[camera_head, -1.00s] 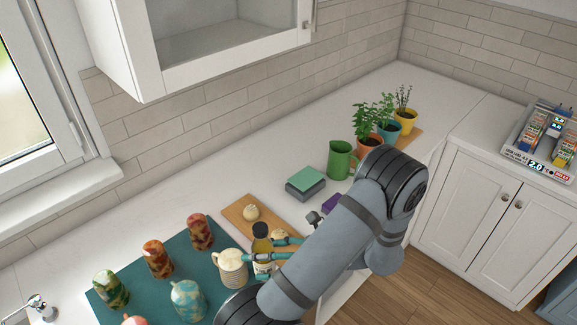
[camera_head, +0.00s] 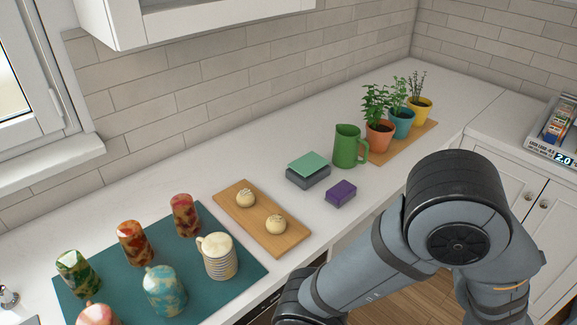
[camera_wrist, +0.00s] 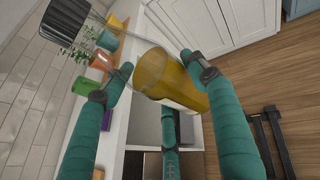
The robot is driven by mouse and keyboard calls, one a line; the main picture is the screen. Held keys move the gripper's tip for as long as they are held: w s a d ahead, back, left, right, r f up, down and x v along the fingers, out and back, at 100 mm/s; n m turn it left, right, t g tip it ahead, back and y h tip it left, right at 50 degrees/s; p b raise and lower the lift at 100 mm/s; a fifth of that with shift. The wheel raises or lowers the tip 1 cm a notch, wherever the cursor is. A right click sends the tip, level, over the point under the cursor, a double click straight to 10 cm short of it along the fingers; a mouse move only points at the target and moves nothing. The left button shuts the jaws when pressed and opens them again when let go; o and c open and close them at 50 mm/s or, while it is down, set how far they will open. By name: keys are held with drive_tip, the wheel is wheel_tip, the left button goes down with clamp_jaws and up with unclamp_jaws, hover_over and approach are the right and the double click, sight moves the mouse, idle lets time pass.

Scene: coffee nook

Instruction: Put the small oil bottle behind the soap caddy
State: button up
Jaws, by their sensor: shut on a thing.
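The small oil bottle (camera_wrist: 182,86), clear glass with yellow oil and a dark cap, is held tilted between the teal fingers of my gripper (camera_wrist: 158,68) in the wrist view. My gripper and the bottle are not visible in the head view, where only my arm shows at the lower right. A low grey holder with a green top (camera_head: 308,170) stands on the counter near the wall; it looks like the soap caddy. Clear counter shows behind it, towards the tiles.
A purple block (camera_head: 341,194) lies in front of the holder, and a green pitcher (camera_head: 346,146) stands to its right. Potted plants (camera_head: 380,132) are farther right. A wooden board (camera_head: 277,243) with two round buns and a teal mat (camera_head: 247,273) with several mugs and cups lie left.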

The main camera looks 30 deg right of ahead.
drive_tip(key=s+d+r+m+g+h+b, duration=0.1)
drive_tip(key=s+d+m+g+h+b, duration=0.2)
drive_tip(key=s, duration=0.5)
drive_tip(key=w+a+n+t+y, duration=0.1)
drive_tip(key=w+n+t+y, duration=0.6)
drive_tip(key=w, duration=2.2)
drive_tip(key=w+a+r+n+y, duration=0.25)
drive_tip(key=w+a, duration=0.35)
drive_tip(key=w, duration=0.4)
drive_tip(key=w+a+r+n+t+y, duration=0.1)
drive_tip(key=w+a+n+y, duration=0.25)
drive_tip(key=w+a, duration=0.45)
drive_tip(key=w+a+r+n+y, duration=0.1)
drive_tip(key=w+a+n+y, duration=0.3)
drive_tip(key=w, duration=0.8)
drive_tip(key=w+f+m, duration=0.1)
drive_tip(key=w+f, duration=0.2)
drive_tip(key=w, duration=0.1)
drive_tip(key=w+f+m+h, duration=0.1)
drive_tip(key=w+f, duration=0.3)
drive_tip(key=w+f+m+h+p, duration=0.1)
drive_tip(key=w+f, duration=0.2)
drive_tip(key=w, duration=0.1)
drive_tip(key=shift+w+a+f+t, duration=0.1)
drive_tip(key=shift+w+f+t, duration=0.05)
drive_tip(key=shift+f+t, duration=0.2)
